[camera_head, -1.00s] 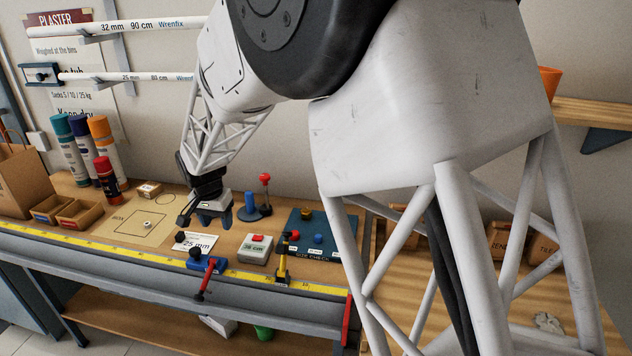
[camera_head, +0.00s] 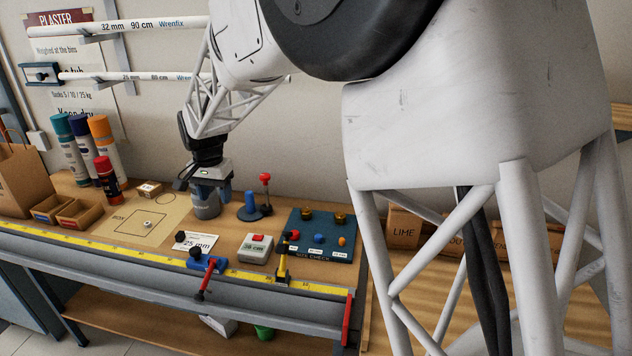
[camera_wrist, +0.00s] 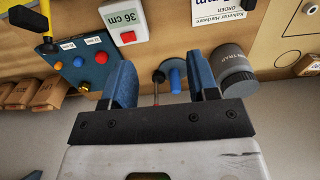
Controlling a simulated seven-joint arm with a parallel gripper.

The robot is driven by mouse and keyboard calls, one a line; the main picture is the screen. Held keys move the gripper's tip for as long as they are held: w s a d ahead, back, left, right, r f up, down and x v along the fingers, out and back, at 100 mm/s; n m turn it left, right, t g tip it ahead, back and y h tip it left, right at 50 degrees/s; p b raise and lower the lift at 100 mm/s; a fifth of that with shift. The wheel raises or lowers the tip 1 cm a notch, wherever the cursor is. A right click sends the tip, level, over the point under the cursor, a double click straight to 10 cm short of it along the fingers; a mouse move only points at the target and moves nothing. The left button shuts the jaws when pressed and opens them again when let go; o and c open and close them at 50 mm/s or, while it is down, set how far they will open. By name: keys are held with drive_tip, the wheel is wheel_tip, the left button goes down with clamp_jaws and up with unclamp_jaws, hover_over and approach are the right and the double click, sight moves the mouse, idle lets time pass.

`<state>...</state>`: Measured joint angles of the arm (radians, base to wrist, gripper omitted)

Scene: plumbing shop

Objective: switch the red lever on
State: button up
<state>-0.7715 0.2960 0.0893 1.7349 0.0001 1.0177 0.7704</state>
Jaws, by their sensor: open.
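The red-knobbed lever (camera_head: 265,179) stands upright on a thin stem near the back of the bench, beside a blue post (camera_head: 250,203) on a dark round base. In the wrist view the stem (camera_wrist: 156,88) and blue post (camera_wrist: 175,78) appear between my finger tips; the red knob is hidden there. My gripper (camera_head: 212,194) has blue fingers and hangs left of the lever, above or in front of a grey trap cup (camera_head: 207,211). In the wrist view my gripper (camera_wrist: 165,72) is open and empty, with the trap cup (camera_wrist: 237,72) just outside one finger.
Blue (camera_head: 203,260) and yellow (camera_head: 283,262) clamps sit on the front yellow ruler. Cans and cartons stand at left. A wall is close behind.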

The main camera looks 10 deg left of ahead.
drive_tip(key=s+d+r, duration=0.1)
drive_tip(key=d+r, duration=0.3)
drive_tip(key=d, duration=0.9)
drive_tip(key=s+d+r, duration=0.1)
drive_tip(key=d+r, duration=0.3)
drive_tip(key=d, duration=0.9)
drive_tip(key=shift+s+d+r+t, duration=0.15)
drive_tip(key=shift+s+d+t, duration=0.2)
drive_tip(key=shift+t, duration=0.05)
drive_tip(key=shift+d, duration=0.1)
drive_tip(key=s+d+r, duration=0.2)
drive_tip(key=s+d, duration=0.3)
drive_tip(key=d, duration=0.6)
drive_tip(key=s+d+f+t, duration=0.1)
drive_tip(key=s+d+f, duration=0.1)
drive_tip(key=s+d, duration=0.8)
drive_tip(key=s+d+f, duration=0.2)
drive_tip(key=s+d, duration=0.8)
drive_tip(key=s, duration=0.2)
drive_tip(key=shift+d+f+t, duration=0.2)
drive_tip(key=shift+t, duration=0.2)
drive_tip(key=shift+s, duration=0.1)
